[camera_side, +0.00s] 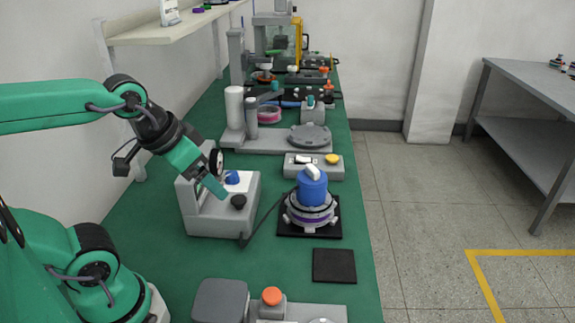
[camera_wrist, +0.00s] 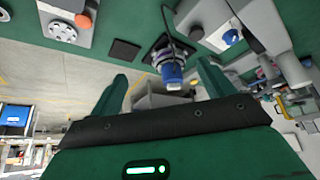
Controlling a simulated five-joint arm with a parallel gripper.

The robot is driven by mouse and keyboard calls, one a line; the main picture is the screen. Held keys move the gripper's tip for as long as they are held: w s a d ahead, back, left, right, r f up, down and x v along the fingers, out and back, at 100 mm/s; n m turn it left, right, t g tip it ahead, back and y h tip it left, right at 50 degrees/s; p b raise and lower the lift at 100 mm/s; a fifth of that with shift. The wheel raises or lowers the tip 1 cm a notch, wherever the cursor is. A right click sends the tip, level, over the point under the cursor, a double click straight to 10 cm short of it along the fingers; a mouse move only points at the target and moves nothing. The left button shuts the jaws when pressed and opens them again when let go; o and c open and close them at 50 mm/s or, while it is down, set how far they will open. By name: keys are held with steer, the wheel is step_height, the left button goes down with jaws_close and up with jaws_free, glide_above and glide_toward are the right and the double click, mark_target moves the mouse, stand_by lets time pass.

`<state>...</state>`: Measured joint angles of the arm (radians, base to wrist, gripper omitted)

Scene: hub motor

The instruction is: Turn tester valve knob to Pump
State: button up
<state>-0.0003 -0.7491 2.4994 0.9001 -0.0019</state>
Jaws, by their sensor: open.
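The tester, a light grey box (camera_side: 215,220) with a white sloped face, stands on the green bench in the side view. It carries a blue knob (camera_side: 232,177) and a black knob (camera_side: 238,201); I cannot read labels or tell which is the valve knob. My gripper (camera_side: 216,190) is at the tester's face, close to the black knob; contact cannot be told. In the wrist view my gripper (camera_wrist: 162,84) has its two green fingers spread apart with nothing held. The tester (camera_wrist: 205,15) shows there at upper right, with the blue knob (camera_wrist: 231,37).
A hub motor with a blue top (camera_side: 313,187) sits on a black pad right of the tester, a dark cable between them. A small panel with a yellow button (camera_side: 332,158) lies behind it. An empty black pad (camera_side: 334,266) and an orange-button station (camera_side: 271,296) are nearer.

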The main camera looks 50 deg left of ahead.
steer(key=shift+w, duration=0.1)
steer(key=c, duration=0.3)
steer(key=shift+w+a+r+n, duration=0.15)
steer(key=shift+w+a+n, duration=0.2)
steer(key=shift+w+n, duration=0.25)
steer(key=shift+c, duration=0.9)
steer(key=n+g, duration=0.5)
steer(key=n, duration=1.7)
glide_toward(231, 174)
steer(key=shift+w+d, duration=0.25)
steer(key=shift+d, duration=0.05)
steer(key=shift+w+a+f+n+g, duration=0.15)
steer(key=shift+a+f+n+g, duration=0.15)
steer(key=shift+a+f+n, duration=0.25)
steer(key=shift+d, duration=0.15)
steer(key=shift+f, duration=0.1)
steer(key=shift+f, duration=3.85)
